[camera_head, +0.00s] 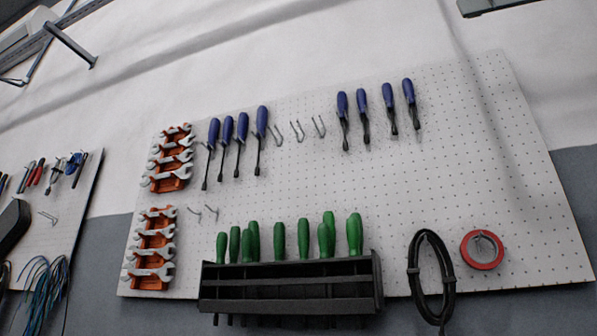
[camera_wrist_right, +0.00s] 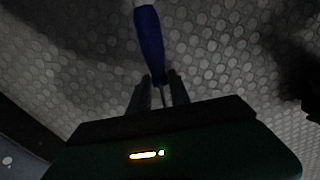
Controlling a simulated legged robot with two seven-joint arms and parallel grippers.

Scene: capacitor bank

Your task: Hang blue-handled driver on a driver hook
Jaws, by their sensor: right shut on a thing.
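In the right wrist view my right gripper (camera_wrist_right: 160,92) is shut on the shaft end of a blue-handled driver (camera_wrist_right: 150,35), whose handle points up and away in the picture. The floor shows behind it. In the head view several blue-handled drivers (camera_head: 228,128) hang on the left of the pegboard (camera_head: 450,150), and more blue-handled drivers (camera_head: 362,97) hang on the right. Between these groups are empty metal hooks (camera_head: 297,131). Two more empty hooks (camera_head: 203,213) sit lower left. Neither gripper shows in the head view. My left gripper is in no view.
A black rack (camera_head: 290,283) holds several green-handled drivers (camera_head: 303,238). Orange holders with wrenches (camera_head: 160,173) are at the left of the board. A black cable loop (camera_head: 413,270) and red tape roll (camera_head: 473,262) hang lower right. A second board stands far left.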

